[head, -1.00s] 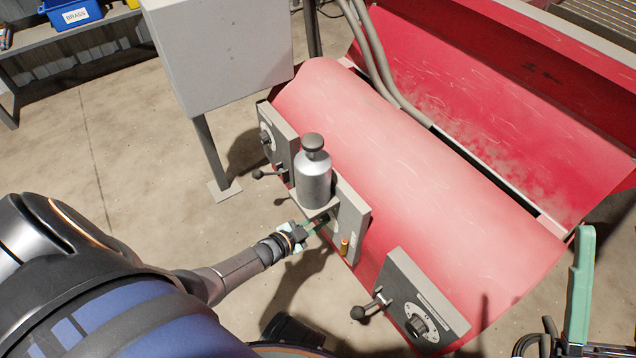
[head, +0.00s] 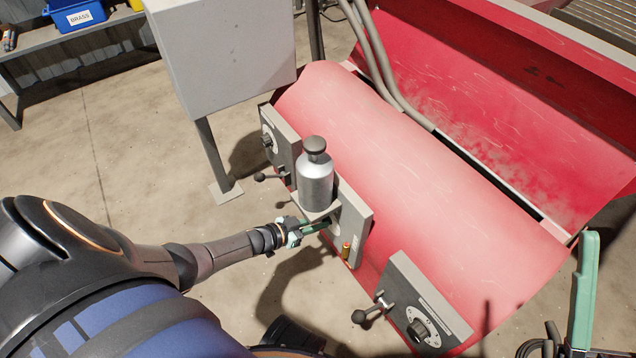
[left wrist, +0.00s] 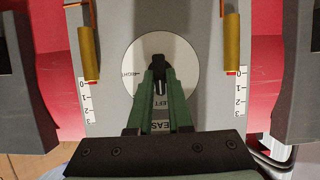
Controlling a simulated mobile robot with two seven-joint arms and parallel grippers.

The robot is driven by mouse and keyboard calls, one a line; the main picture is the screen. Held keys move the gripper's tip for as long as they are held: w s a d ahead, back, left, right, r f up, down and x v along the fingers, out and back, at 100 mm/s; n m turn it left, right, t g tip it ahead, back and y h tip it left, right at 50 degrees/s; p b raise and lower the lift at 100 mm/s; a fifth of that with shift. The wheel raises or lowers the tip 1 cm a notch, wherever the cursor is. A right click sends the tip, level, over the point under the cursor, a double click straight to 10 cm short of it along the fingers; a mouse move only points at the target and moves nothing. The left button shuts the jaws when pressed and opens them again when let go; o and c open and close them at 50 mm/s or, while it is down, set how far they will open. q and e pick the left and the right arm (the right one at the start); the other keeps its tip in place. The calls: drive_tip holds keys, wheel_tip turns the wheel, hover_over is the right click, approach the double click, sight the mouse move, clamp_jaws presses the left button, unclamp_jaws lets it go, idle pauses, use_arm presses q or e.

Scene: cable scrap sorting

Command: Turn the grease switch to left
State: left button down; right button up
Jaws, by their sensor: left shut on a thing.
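The grease switch (left wrist: 158,66) is a black knob on a pale round dial (left wrist: 185,62) in the left wrist view. The dial reads RIGHT at its left side and LEFT at its bottom. A label below, partly hidden by my fingers, shows "EAS". My left gripper (left wrist: 158,76) has its green fingers shut on the knob, which is partly covered. In the head view, my left gripper (head: 324,224) reaches the grey middle panel (head: 354,226), under the silver bottle. The dial is mostly hidden there.
A silver bottle (head: 315,184) stands just above my left fingers. Brass cylinders with scales (left wrist: 231,50) flank the dial. Panels with black levers sit on either side, one at the lower right (head: 425,310). The red machine (head: 430,170) fills the right.

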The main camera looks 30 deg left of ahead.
use_arm(q)
drive_tip(key=c, duration=0.8)
unclamp_jaws()
drive_tip(key=shift+c, duration=0.2)
drive_tip(key=p+v, duration=0.6)
drive_tip(key=v, duration=0.6)
drive_tip(key=shift+s, duration=0.25)
drive_tip(key=shift+r, duration=0.1)
